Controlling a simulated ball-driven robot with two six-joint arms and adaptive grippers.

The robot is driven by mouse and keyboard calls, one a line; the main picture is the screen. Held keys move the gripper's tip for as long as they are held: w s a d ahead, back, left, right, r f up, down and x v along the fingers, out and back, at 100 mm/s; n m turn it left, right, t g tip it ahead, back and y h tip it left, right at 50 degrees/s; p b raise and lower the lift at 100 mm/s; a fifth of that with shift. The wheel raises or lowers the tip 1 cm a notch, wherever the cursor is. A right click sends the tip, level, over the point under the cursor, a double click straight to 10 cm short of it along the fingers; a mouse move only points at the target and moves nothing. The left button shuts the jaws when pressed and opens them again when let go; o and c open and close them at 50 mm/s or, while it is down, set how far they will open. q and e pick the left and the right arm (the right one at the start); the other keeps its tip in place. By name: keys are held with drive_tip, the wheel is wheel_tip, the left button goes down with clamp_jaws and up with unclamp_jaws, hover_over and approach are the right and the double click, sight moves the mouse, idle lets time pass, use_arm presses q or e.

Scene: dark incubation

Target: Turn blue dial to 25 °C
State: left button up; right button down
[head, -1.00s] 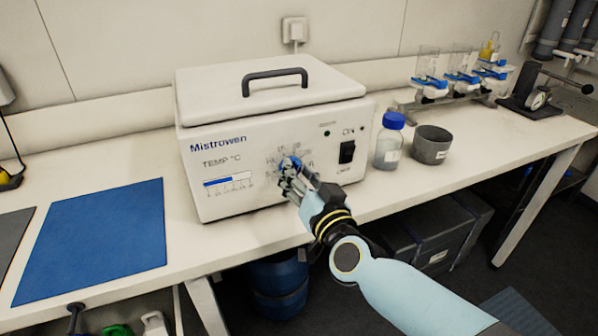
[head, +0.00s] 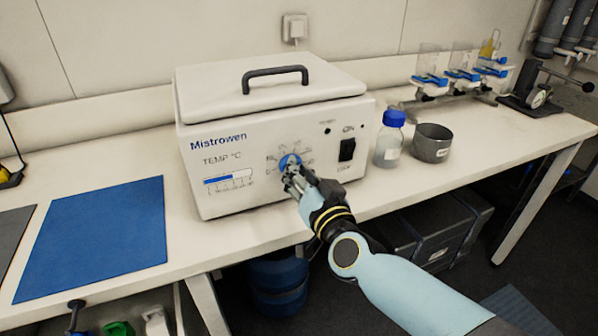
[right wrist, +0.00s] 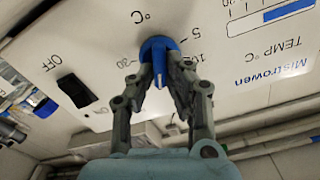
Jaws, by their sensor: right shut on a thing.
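The blue dial (head: 290,162) is on the front of the white Mistrowen incubator (head: 240,200), left of its black power switch. My right gripper (head: 291,176) is at the dial, its fingers pointing into the front panel. In the right wrist view the two fingers (right wrist: 160,75) are shut on the dial (right wrist: 158,47), one on each side of its raised grip. Scale marks 5, 10 and 30 show around it there, with the gripper hiding part of the scale. The TEMP °C bar display (head: 228,180) is partly blue. My left gripper is not in view.
A bottle with a blue cap (head: 390,140) and a grey pot (head: 431,143) stand right of the incubator. A blue mat (head: 95,235) lies on the bench to the left. The black switch (head: 346,150) is close right of the dial.

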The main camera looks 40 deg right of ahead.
drive_tip(key=shift+d+f+m+b, duration=0.1)
drive_tip(key=shift+m+b, duration=0.15)
drive_tip(key=shift+m, duration=1.6)
drive_tip(key=shift+d+f+m+b, duration=0.1)
drive_tip(key=shift+m+b, duration=0.1)
drive_tip(key=shift+m, duration=1.65)
drive_tip(key=c, duration=1.3)
unclamp_jaws()
drive_tip(key=shift+c, duration=0.2)
drive_tip(key=v, duration=1.2)
